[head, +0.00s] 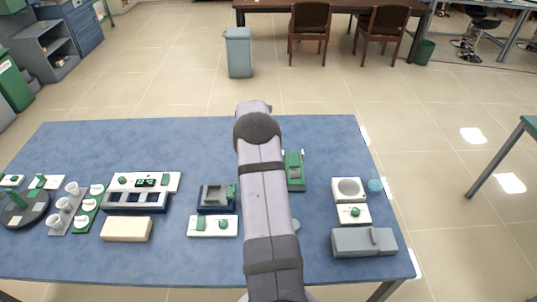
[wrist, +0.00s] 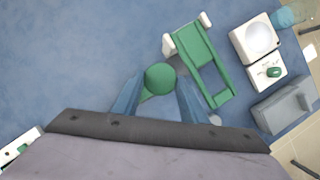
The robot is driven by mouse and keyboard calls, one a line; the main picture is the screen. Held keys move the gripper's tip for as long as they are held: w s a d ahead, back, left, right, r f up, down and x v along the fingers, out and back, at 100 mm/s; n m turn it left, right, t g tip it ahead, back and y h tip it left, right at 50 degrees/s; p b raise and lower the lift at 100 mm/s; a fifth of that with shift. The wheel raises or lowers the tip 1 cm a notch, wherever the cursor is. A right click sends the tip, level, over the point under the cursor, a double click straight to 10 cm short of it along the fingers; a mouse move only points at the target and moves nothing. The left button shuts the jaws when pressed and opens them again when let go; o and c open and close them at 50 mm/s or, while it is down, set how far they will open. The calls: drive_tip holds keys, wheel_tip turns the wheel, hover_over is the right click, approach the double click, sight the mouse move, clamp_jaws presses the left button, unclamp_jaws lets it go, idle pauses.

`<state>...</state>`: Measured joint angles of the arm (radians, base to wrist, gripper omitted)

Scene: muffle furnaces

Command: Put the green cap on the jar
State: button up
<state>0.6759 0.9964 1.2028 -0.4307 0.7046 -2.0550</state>
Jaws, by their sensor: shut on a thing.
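In the wrist view, my gripper (wrist: 157,88) has its two blue fingers on either side of a round green cap (wrist: 160,77) and is shut on it. The cap is seen over the blue table, and its height above the table is hard to judge. A teal see-through vessel, possibly the jar (wrist: 287,14), is cut by the top right corner of the wrist view. It also shows in the head view (head: 375,185) near the table's right edge, apart from my gripper. In the head view my arm hides the gripper and the cap.
A green rack (wrist: 205,62) stands close right of my gripper. A white unit with a round dish (head: 349,189) and a grey box (head: 364,241) are at the right. Several devices, including a white-and-blue rack (head: 136,201), fill the left. The table's back middle is clear.

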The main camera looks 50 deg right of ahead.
drive_tip(key=shift+f, duration=0.1)
drive_tip(key=shift+f+b, duration=2.4)
drive_tip(key=shift+f, duration=0.4)
drive_tip(key=shift+f+b, duration=0.5)
drive_tip(key=shift+f, duration=0.45)
drive_tip(key=o, duration=1.1)
drive_tip(key=shift+o, duration=0.6)
drive_tip(key=o, duration=0.3)
drive_tip(key=shift+r, duration=0.15)
